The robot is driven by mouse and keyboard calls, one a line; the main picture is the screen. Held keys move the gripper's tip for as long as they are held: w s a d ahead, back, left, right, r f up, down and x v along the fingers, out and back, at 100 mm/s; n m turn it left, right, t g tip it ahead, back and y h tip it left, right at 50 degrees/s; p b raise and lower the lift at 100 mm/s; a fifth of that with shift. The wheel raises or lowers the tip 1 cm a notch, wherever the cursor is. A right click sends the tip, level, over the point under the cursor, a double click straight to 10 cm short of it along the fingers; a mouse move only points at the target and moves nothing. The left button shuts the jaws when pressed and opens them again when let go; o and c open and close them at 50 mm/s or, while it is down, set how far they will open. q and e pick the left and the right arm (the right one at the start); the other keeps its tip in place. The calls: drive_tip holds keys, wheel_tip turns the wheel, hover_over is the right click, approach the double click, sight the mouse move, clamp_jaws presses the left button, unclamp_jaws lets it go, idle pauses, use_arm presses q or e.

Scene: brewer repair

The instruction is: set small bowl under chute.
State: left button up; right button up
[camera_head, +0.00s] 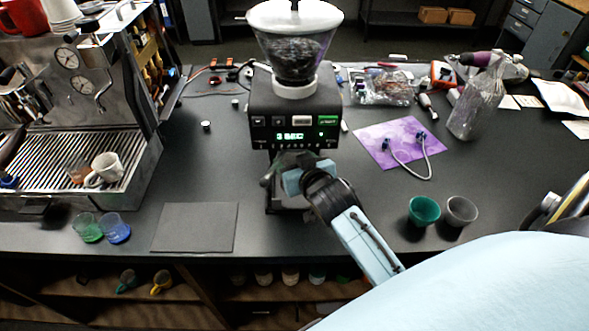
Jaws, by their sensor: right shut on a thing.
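The grinder (295,110) stands in the middle of the counter, with a clear hopper of dark beans on top and a lit green display. My right gripper (290,180) reaches in from the lower right to the space below the grinder's front panel, where the chute is. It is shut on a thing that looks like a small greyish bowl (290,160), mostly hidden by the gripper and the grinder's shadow. I cannot tell whether the bowl touches the grinder's base. My left gripper is not in view.
A green bowl (424,210) and a grey bowl (460,211) stand right of my right arm. An espresso machine (75,100) with cups is at left. Green and blue glasses (115,228) and a dark mat (195,227) lie near the front edge. A purple sheet (400,140) bears a cable.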

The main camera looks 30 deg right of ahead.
drive_tip(key=shift+f, duration=1.75)
drive_tip(key=shift+f, duration=0.1)
drive_tip(key=o, duration=0.7)
drive_tip(key=shift+o, duration=0.2)
drive_tip(key=shift+s+r, duration=0.2)
drive_tip(key=v, duration=1.1)
drive_tip(key=shift+s, duration=0.25)
drive_tip(key=shift+a+r, duration=0.1)
